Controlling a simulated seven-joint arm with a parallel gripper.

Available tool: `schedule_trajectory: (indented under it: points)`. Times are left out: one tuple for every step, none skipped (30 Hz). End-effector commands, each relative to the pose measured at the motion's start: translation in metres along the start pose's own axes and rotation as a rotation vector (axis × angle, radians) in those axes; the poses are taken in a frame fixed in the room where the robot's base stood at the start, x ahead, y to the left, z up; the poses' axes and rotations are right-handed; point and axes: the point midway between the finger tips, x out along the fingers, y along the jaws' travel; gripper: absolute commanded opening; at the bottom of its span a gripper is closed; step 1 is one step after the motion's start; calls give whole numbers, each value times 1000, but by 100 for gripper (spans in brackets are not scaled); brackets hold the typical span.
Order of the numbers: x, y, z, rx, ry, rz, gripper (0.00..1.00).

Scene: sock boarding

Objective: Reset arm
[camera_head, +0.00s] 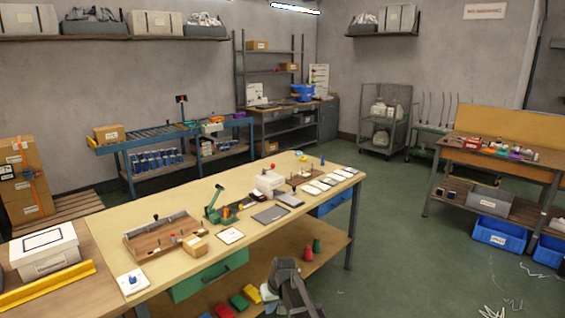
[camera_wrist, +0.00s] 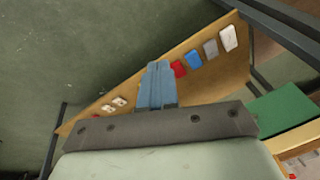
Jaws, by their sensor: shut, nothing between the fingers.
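My gripper (camera_wrist: 157,82) shows in the wrist view as blue-grey fingers, closed together and empty. They point over a wooden shelf (camera_wrist: 140,105) seen from above at a tilt. In the head view, part of my grey arm (camera_head: 290,285) shows at the bottom middle, in front of the long workbench (camera_head: 95,228). I cannot make out the fingertips there. I see no object touching the fingers.
The workbench holds a wooden tray (camera_head: 165,240), a green clamp-like tool (camera_head: 215,208) and several flat white pieces (camera_head: 325,182). A green drawer (camera_head: 208,276) hangs below its top. Coloured pieces lie on the lower shelf. The green floor on the right is largely clear.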

Motion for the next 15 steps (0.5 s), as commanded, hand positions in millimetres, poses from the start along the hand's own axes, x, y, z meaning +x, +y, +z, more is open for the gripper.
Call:
schedule_trajectory:
  points:
    - [13, 6, 29, 48, -27, 17, 0]
    - [20, 11, 42, 73, -40, 28, 0]
    - [30, 16, 58, 104, -59, 40, 0]
    - [36, 20, 70, 124, -72, 51, 0]
    - [43, 23, 83, 143, -86, 60, 0]
    - [51, 28, 99, 164, -104, 71, 0]
    - [57, 32, 112, 178, -119, 80, 0]
    - [62, 35, 124, 191, -132, 88, 0]
    - [70, 39, 140, 204, -151, 97, 0]
    - [75, 42, 152, 212, -165, 105, 0]
    - [80, 44, 165, 218, -179, 112, 0]
    - [86, 47, 181, 225, -198, 119, 0]
    - [91, 50, 193, 228, -212, 125, 0]
    - [95, 52, 205, 231, -227, 130, 0]
    - [100, 55, 221, 234, -246, 136, 0]
